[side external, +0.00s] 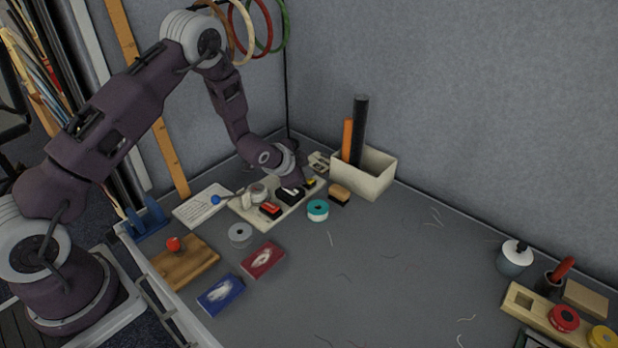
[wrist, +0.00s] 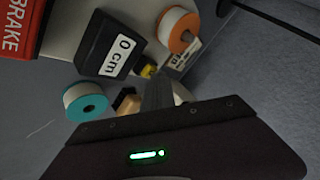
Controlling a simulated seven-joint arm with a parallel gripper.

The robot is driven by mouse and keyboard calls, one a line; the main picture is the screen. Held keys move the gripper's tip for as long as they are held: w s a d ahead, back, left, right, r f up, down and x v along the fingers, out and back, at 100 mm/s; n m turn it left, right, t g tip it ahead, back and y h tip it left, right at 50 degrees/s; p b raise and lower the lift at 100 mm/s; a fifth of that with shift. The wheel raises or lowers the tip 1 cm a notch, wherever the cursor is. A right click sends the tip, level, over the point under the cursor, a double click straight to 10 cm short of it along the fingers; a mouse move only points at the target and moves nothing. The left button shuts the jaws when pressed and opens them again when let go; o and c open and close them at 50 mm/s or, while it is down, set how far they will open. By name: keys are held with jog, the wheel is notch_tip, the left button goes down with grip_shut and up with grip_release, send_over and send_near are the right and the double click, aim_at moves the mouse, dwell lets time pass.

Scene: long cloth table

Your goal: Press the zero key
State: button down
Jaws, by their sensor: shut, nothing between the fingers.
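In the side external view the black key (side external: 291,194) sits on a pale board (side external: 252,215). A red key marked "BRAKE" (wrist: 18,28) is beside it in the wrist view, and the red key (side external: 270,210) also shows in the side view. My gripper (wrist: 157,92) is shut and empty, its fingers near the zero key's label end in the wrist view. In the side view my gripper (side external: 293,180) is just behind and above the key; contact cannot be told.
A teal-and-white tape roll (side external: 317,210) and a wooden-topped brush-like block (side external: 339,194) lie right of the board. A cream bin (side external: 364,178) with upright tubes stands behind. An orange-and-white roll (wrist: 179,29) shows near the key. The table's middle is mostly clear.

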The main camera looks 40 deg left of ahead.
jog(key=shift+r, duration=0.85)
jog(key=shift+r, duration=2.5)
jog(key=s+d+r+n+g, duration=0.1)
jog(key=s+d+r+n, duration=0.1)
jog(key=s+r, duration=0.75)
jog(key=s+d+r+n+g, duration=0.1)
jog(key=s+d+r+n, duration=0.15)
jog(key=s+r, duration=0.7)
jog(key=s+d+r+n, duration=0.1)
jog(key=s, duration=0.9)
jog(key=s+d+r+n+g+h, duration=0.1)
jog(key=s+d+r+n, duration=0.1)
jog(key=s, duration=0.9)
jog(key=shift+s+g, duration=0.2)
jog(key=shift+g, duration=0.1)
